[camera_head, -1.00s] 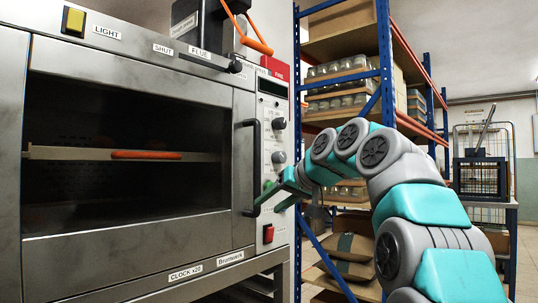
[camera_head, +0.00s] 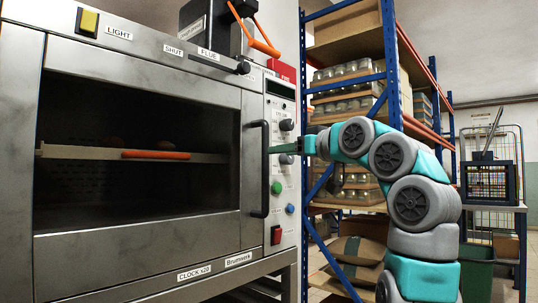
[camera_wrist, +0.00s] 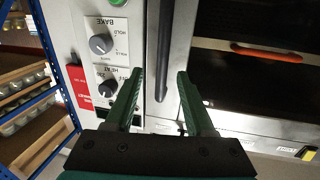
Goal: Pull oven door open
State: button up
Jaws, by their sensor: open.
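The steel oven (camera_head: 140,240) fills the left of the head view. Its door, with a wide dark window, appears shut. A black vertical handle (camera_head: 259,185) is on the door's right side. My gripper (camera_head: 273,150) is at the handle, around mid-height, coming from the right. In the wrist view, which shows the oven upside down, the green fingers of my gripper (camera_wrist: 160,74) are open. The handle (camera_wrist: 165,50) lies between them in that picture, with no clear contact on either finger. How deep it sits between them I cannot tell.
The control panel (camera_head: 283,215), with knobs and buttons, is right beside the handle. A tray with an orange handle (camera_head: 155,155) shows behind the window. A blue-framed shelf (camera_head: 392,60) with jars stands behind my arm, and a wire trolley (camera_head: 490,170) at far right.

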jog(key=p+x, duration=0.1)
jog(key=x, duration=0.6)
jog(key=shift+a+p, duration=0.25)
jog(key=shift+p, duration=0.1)
jog(key=shift+r, duration=0.15)
grip_shut()
dwell(1.1)
